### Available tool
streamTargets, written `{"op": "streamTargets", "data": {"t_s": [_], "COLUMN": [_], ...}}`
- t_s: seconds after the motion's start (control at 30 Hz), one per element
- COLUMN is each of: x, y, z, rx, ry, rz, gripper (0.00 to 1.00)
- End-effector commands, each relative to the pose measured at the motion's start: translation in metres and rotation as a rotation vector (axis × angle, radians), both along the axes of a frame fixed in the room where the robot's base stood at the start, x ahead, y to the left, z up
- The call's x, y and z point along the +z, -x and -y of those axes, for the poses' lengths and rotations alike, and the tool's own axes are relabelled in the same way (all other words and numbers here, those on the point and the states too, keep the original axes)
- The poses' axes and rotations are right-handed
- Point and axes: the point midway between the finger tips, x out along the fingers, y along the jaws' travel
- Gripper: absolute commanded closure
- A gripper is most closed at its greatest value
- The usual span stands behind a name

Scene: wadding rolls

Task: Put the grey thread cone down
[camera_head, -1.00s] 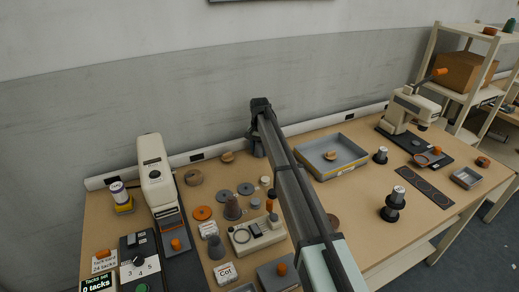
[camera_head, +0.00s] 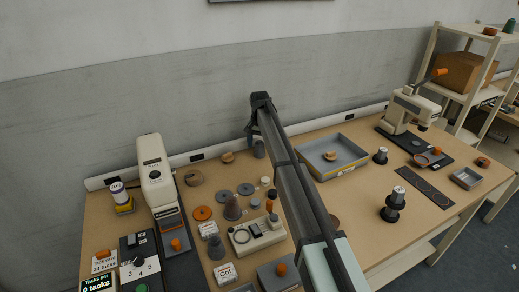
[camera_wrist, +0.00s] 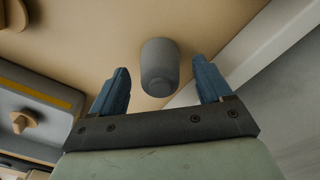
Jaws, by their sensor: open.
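The grey thread cone (camera_head: 259,149) stands on the table (camera_head: 222,168) near its back edge, by the wall. In the wrist view the grey cone (camera_wrist: 158,66) shows between and beyond the two blue fingers, with a gap on each side. My gripper (camera_wrist: 161,66) is open and holds nothing. In the head view my gripper (camera_head: 252,128) is just above and to the left of the cone, and my arm hides part of the area to its right.
A grey tray (camera_head: 345,172) with a small tan piece lies right of my arm. A white rail (camera_head: 215,153) runs along the wall behind the cone.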

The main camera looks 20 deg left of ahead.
Motion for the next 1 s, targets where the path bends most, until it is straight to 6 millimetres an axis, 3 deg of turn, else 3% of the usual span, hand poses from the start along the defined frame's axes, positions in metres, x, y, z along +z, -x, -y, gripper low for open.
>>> {"op": "streamTargets", "data": {"t_s": [0.3,0.5,1.0], "x": [0.061,0.084,0.093], "y": [-0.001,0.0,0.0], "z": [0.0,0.0,0.0], "rx": [0.0,0.0,0.0], "ry": [-0.001,0.0,0.0], "rz": [0.001,0.001,-0.001], "gripper": [0.21,0.21,0.21]}}
